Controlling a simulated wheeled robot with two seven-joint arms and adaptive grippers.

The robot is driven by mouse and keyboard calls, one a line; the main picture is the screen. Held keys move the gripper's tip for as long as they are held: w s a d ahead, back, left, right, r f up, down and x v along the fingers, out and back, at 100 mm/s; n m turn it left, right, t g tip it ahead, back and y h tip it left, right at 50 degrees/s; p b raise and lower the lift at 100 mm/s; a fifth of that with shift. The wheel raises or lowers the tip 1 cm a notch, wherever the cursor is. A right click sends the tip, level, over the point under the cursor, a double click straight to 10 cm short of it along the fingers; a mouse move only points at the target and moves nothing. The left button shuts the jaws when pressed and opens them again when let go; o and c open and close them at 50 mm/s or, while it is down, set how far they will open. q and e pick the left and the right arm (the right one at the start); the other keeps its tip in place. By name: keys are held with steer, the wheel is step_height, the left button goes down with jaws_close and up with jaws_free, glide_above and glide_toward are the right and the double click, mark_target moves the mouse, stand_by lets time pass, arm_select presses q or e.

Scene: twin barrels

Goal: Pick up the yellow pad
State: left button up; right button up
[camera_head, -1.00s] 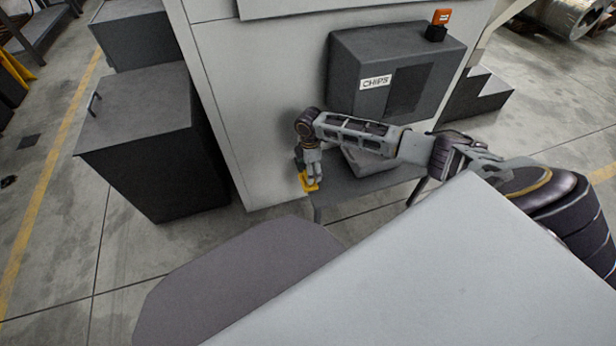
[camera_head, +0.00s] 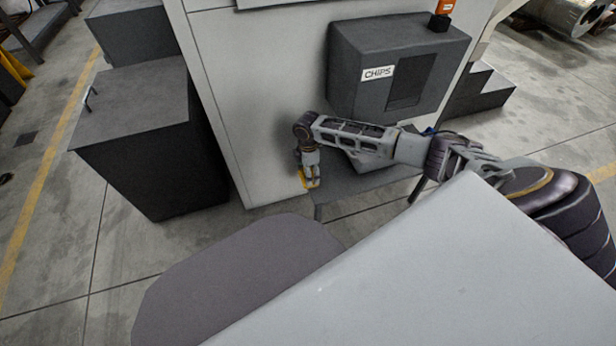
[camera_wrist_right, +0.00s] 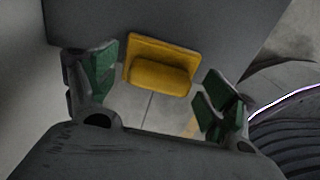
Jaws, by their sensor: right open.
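The yellow pad (camera_wrist_right: 160,68) is a flat yellow plate with a thicker raised block on it. In the right wrist view it lies at the edge of a grey shelf (camera_wrist_right: 205,30), between and just beyond the green-padded fingers. My right gripper (camera_wrist_right: 160,95) is open, with a finger on each side of the pad and visible gaps between. In the head view the right gripper (camera_head: 311,184) points down at the pad (camera_head: 303,180), which is mostly hidden behind the fingers. My left gripper is not in view.
The small grey shelf (camera_head: 345,185) juts from the light machine wall (camera_head: 255,100). A dark box labelled CHIPS (camera_head: 395,75) stands above it. A dark cabinet (camera_head: 150,140) is at the left.

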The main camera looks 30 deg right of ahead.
steer(key=shift+c, duration=0.3)
steer(key=c, duration=1)
steer(key=shift+r, duration=0.1)
steer(key=shift+c, duration=0.2)
steer(key=shift+r+p, duration=0.5)
steer(key=shift+r, duration=0.3)
step_height(320, 180, up, 7)
steer(key=p, duration=0.3)
steer(key=shift+f, duration=0.1)
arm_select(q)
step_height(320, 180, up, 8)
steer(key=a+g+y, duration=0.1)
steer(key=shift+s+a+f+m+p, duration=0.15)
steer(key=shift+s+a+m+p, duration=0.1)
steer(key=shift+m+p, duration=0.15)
arm_select(e)
steer(key=shift+r, duration=0.7)
